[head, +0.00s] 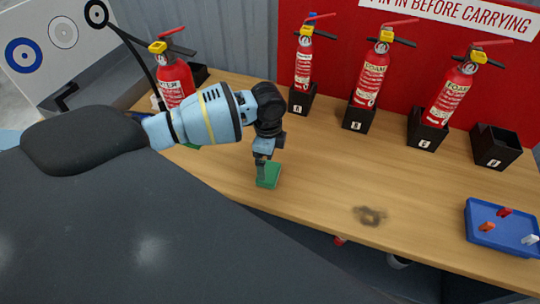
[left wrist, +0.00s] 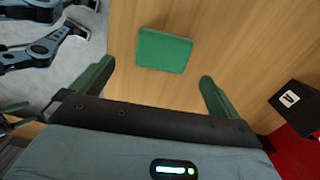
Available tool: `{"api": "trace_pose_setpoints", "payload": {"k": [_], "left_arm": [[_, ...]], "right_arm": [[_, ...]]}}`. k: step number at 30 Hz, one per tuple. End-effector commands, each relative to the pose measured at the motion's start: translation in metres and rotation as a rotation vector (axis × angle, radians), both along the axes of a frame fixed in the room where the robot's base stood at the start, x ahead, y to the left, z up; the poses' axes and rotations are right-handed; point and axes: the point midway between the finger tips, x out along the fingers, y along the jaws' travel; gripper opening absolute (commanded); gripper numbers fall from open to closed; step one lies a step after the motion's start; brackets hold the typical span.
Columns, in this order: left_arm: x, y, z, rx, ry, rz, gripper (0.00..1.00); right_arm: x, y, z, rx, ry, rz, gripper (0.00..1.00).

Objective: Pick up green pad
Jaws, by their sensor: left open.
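The green pad (head: 269,175) is a small flat square lying on the wooden table near its front edge. In the left wrist view the pad (left wrist: 164,50) shows whole, flat on the wood, beyond and between the fingertips. My left gripper (head: 265,157) points down over the pad, its fingers apart and empty. In the head view the near finger overlaps the pad's far part, and I cannot tell whether they touch.
Red extinguishers stand in black holders (head: 358,117) along the back; one holder (head: 495,147) at the right is empty. A blue tray (head: 477,212) with small pins lies at the right. Another green patch (head: 191,146) shows partly behind my arm.

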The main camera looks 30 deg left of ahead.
Motion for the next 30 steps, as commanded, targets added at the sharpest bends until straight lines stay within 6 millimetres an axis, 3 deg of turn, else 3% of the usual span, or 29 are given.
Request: {"api": "trace_pose_setpoints", "payload": {"k": [3,9,19,28,30], "left_arm": [[0.0,0.0,-0.012,0.001,0.001,0.0,1.0],[0.001,0.0,-0.018,0.001,0.0,0.0,1.0],[0.003,0.002,-0.061,0.0,0.002,0.0,1.0],[0.003,0.002,-0.065,0.0,-0.001,0.0,1.0],[0.003,0.002,-0.065,-0.001,-0.001,0.0,0.93]], "right_arm": [[0.002,-0.001,-0.001,-0.003,-0.003,0.004,0.79],[0.008,-0.001,0.002,-0.003,-0.016,0.005,0.79],[0.005,0.0,-0.003,-0.001,-0.006,0.002,0.79],[0.006,0.003,-0.002,0.007,-0.006,-0.007,0.79],[0.006,0.003,-0.002,0.007,-0.007,-0.007,0.79]]}}
